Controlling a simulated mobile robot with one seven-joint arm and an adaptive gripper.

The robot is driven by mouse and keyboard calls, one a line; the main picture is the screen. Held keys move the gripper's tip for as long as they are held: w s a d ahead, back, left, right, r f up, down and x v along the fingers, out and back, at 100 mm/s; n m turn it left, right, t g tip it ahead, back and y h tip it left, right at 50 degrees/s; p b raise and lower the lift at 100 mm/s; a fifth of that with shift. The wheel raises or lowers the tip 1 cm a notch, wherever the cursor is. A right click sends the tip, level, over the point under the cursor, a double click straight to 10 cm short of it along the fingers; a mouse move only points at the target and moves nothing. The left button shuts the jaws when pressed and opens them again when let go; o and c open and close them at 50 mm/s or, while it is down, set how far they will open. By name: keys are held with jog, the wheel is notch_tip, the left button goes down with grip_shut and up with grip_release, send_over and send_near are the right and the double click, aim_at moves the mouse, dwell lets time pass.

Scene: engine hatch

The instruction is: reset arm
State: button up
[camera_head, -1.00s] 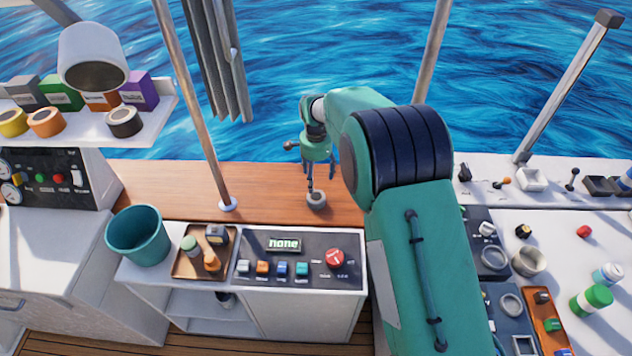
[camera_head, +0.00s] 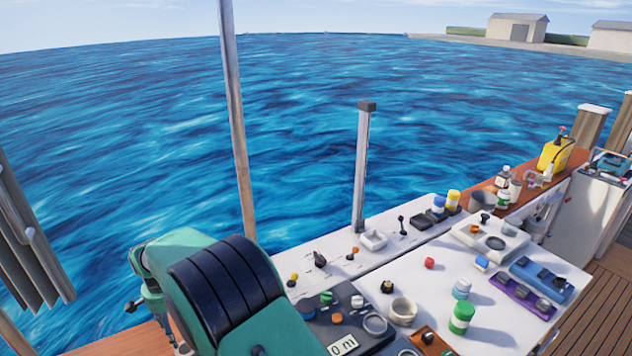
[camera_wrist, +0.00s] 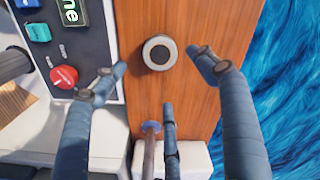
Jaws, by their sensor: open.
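My gripper (camera_wrist: 165,78) shows in the wrist view with its blue-grey fingers spread apart and nothing between them.
A control panel with a red knob (camera_wrist: 64,77) lies left of the ledge, and a thin post (camera_wrist: 150,150) rises near the fingers.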

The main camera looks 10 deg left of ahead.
jog(key=shift+w+d, duration=0.1)
